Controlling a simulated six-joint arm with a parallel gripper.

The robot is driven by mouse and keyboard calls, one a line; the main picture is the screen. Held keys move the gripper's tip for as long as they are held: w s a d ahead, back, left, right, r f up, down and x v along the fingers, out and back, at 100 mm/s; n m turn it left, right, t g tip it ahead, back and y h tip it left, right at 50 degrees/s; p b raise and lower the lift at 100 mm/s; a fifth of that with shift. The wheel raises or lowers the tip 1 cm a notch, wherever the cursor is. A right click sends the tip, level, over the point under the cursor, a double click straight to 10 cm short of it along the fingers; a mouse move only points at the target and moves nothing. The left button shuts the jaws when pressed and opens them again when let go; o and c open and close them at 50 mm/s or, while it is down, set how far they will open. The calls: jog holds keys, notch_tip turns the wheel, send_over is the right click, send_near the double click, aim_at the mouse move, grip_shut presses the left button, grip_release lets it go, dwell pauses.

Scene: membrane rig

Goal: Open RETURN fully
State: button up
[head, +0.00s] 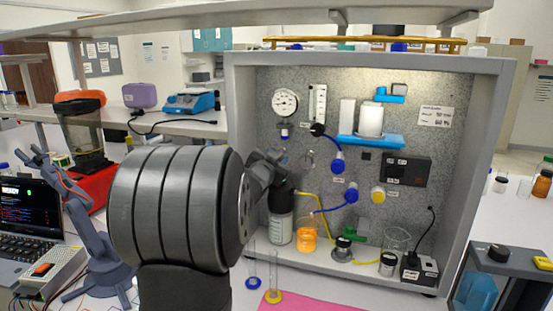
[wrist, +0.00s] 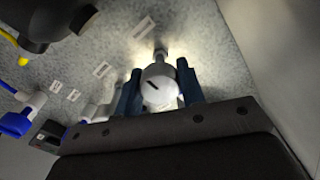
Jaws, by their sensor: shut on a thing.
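In the wrist view, my gripper (wrist: 160,90) has its two blue fingers on either side of a round whitish knob (wrist: 157,76) and is shut on it. The knob has a short dark line on its face, tilted in the picture, and sits against the speckled panel. A small label (wrist: 143,27) is near it, but its words are too small to read, so I cannot confirm it is RETURN. In the head view, my gripper (head: 279,158) is at the panel's left side, and my arm hides much of it and the held knob.
The speckled panel (head: 410,85) carries a round gauge (head: 285,102), a flow tube (head: 318,103), blue valves (head: 338,163) and a yellow knob (head: 378,194). The rig's side wall (wrist: 280,60) is close by.

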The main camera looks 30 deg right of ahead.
jog(key=o, duration=1)
jog(key=v, duration=1.7)
jog(key=shift+s, duration=0.2)
jog(key=shift+w, duration=0.1)
jog(key=x, duration=1.7)
jog(key=shift+w, duration=0.1)
